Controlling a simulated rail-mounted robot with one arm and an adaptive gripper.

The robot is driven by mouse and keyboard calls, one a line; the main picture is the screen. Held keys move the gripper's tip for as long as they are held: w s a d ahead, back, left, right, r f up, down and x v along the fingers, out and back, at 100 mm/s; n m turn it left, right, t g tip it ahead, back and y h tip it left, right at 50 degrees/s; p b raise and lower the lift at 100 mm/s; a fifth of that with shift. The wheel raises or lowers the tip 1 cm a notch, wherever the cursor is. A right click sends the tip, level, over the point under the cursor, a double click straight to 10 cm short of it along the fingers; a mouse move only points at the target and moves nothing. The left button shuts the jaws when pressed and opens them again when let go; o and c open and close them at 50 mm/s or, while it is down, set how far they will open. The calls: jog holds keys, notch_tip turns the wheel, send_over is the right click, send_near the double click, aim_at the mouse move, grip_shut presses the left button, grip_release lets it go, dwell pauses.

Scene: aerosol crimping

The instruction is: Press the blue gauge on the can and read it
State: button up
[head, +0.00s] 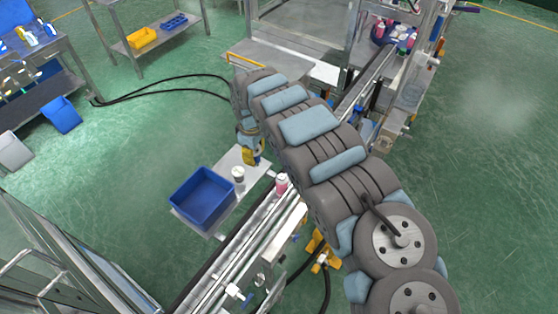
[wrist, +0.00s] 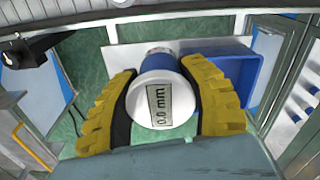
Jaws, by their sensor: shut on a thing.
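My gripper (wrist: 162,103) is shut on the gauge (wrist: 160,103), with its yellow fingers on either side of the gauge's round white head. The gauge's display reads 0.0 mm, turned sideways in the wrist view. A bit of its blue body shows behind the head. A pink and white can (head: 281,183) stands on the conveyor to the right of my gripper. No can shows under the gauge in the wrist view.
The bin also shows in the wrist view (wrist: 254,72). The conveyor (head: 222,262) runs diagonally past them. More pink cans (head: 410,40) stand at its far end.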

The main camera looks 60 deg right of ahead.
send_over(282, 175)
notch_tip(282, 175, down, 3)
jog(key=shift+r, duration=0.2)
jog(key=shift+f+b, duration=1.7)
jog(key=shift+f, duration=0.75)
jog(key=shift+p, duration=0.35)
jog(key=shift+f+b, duration=0.4)
jog(key=shift+f, duration=0.7)
dwell(1.9)
jog(key=shift+r, duration=0.15)
jog(key=shift+r+p, duration=2.5)
jog(key=shift+r, duration=0.9)
